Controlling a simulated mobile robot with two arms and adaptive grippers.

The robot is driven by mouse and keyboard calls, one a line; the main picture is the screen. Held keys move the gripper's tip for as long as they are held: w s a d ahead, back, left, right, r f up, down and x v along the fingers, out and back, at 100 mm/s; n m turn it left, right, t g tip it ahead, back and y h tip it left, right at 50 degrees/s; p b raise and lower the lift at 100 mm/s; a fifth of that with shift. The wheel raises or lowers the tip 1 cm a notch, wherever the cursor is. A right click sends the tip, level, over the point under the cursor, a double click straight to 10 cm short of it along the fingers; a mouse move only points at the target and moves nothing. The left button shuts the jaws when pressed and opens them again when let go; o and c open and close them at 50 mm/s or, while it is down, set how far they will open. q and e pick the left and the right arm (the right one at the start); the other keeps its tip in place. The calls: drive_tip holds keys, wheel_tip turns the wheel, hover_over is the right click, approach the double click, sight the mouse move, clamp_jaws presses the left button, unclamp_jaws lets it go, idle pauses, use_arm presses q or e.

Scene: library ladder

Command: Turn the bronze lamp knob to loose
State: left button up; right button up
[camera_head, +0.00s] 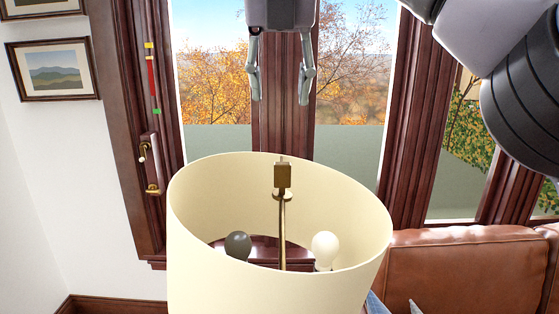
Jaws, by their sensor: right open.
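A large cream lamp shade (200,268) stands open-topped in the middle of the view. The bronze lamp knob (283,177), a small block-like piece, sits upright on a thin brass stem (283,235) at the shade's top. Inside the shade are a dark grey bulb (237,245) on the left and a white bulb (324,248) on the right. My right gripper (280,101) points down with its fingers apart and nothing between them. It appears above the knob in the picture, apart from it. My left gripper is out of view.
Tall windows with dark wooden frames (408,130) stand behind the lamp. A brown leather sofa (460,265) is at the lower right. A brass window handle (151,168) and a yellow-red-green strip (152,78) are on the left frame. Two framed pictures hang left.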

sight(282, 164)
drive_tip(key=x, duration=1)
drive_tip(key=p+x, duration=0.1)
drive_tip(key=x, duration=0.4)
drive_tip(key=shift+d+f, duration=0.3)
drive_tip(key=shift+f, duration=0.1)
drive_tip(key=shift+w+f, duration=0.2)
drive_tip(key=shift+f, duration=0.4)
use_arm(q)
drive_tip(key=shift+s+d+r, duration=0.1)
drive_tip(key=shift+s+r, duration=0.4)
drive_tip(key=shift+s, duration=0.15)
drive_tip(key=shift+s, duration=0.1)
use_arm(e)
drive_tip(key=shift+c, duration=0.4)
drive_tip(key=shift+c, duration=0.8)
clamp_jaws()
